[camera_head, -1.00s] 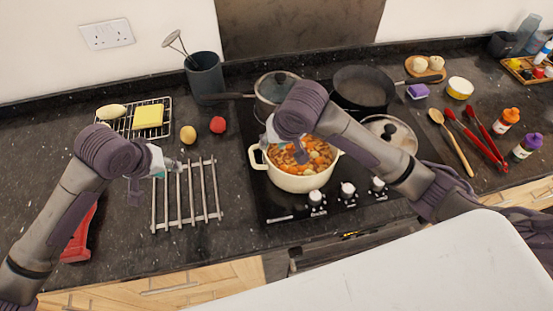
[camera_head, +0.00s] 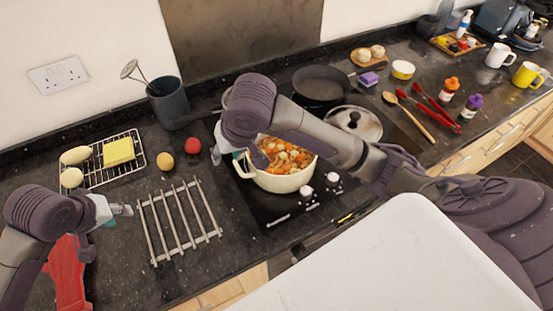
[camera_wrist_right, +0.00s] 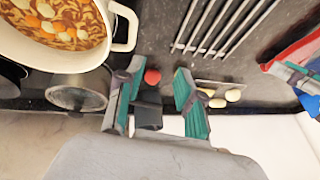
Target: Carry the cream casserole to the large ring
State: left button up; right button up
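The cream casserole (camera_head: 283,182), full of stew, stands upright on the front left of the black hob (camera_head: 262,208). Its near handle (camera_wrist_right: 126,27) shows in the right wrist view. I cannot make out the large ring; pans and my right arm cover much of the hob.
A bar trivet (camera_head: 180,220) lies left of the hob. A lidded saucepan (camera_wrist_right: 78,95), a frying pan (camera_head: 322,84) and a glass lid (camera_head: 354,122) crowd the hob. A wire rack (camera_head: 104,175) and red object (camera_head: 66,272) are left. Counter in front of the trivet is clear.

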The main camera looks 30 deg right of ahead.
pick_arm(q)
jog(key=shift+a, duration=0.2)
pick_arm(e)
jog(key=v, duration=0.5)
jog(key=shift+s+r, duration=0.15)
jog(key=shift+r, duration=0.1)
jog(key=shift+a, duration=0.1)
